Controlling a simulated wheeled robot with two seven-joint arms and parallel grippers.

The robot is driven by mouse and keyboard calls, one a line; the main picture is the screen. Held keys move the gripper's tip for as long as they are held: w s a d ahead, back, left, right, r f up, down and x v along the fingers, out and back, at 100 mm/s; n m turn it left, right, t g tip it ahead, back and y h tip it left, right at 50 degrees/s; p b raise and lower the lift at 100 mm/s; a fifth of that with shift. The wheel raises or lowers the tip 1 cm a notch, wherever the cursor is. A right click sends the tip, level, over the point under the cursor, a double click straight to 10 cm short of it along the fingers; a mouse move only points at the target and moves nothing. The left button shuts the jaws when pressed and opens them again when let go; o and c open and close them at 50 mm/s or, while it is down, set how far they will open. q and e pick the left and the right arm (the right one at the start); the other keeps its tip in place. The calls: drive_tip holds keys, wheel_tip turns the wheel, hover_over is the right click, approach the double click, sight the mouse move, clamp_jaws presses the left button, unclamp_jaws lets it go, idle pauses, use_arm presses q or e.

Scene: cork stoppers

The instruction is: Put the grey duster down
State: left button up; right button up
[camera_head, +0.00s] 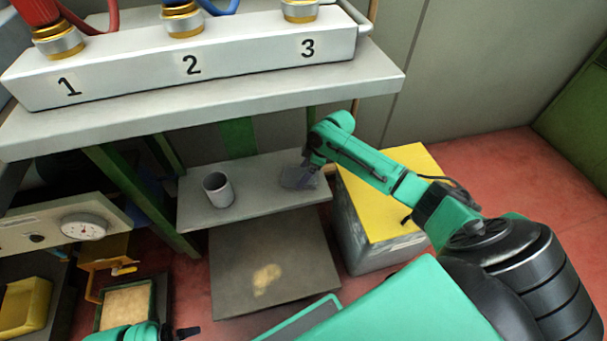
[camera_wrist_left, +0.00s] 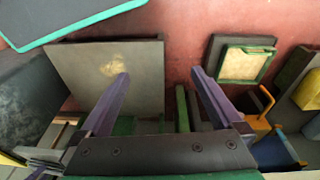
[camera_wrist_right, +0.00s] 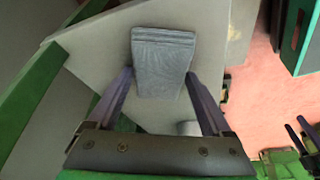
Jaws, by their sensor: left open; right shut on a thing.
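The grey duster (camera_head: 298,179) is at the right end of the grey shelf (camera_head: 258,194) under the bench in the head view. It fills the upper middle of the right wrist view (camera_wrist_right: 163,62). My right gripper (camera_head: 306,166) is shut on it, with a purple finger on each side in the right wrist view. I cannot tell whether the duster touches the shelf. My left gripper (camera_wrist_left: 160,76) is open and empty in the left wrist view; only part of it shows at the bottom edge of the head view.
A grey mug (camera_head: 218,190) stands on the shelf's left part. A lower dark board (camera_head: 235,250) carries a yellowish powder patch (camera_head: 267,278). A yellow-topped box (camera_head: 385,225) stands at right. The numbered bench (camera_head: 200,110) overhangs the shelf. The shelf is clear between mug and duster.

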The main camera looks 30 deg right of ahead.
drive_tip(key=o, duration=1)
use_arm(q)
drive_tip(key=shift+r, duration=0.1)
use_arm(e)
drive_tip(key=shift+r, duration=0.1)
drive_tip(key=shift+r, duration=0.3)
use_arm(q)
wheel_tip(320, 180, down, 10)
drive_tip(key=s+a+p, duration=0.1)
drive_tip(key=p, duration=0.3)
drive_tip(key=shift+s+a+y, duration=0.15)
drive_tip(key=shift+a+y, duration=0.15)
use_arm(e)
drive_tip(key=v, duration=1.1)
drive_tip(key=shift+s+d+r, duration=0.1)
drive_tip(key=shift+r, duration=0.1)
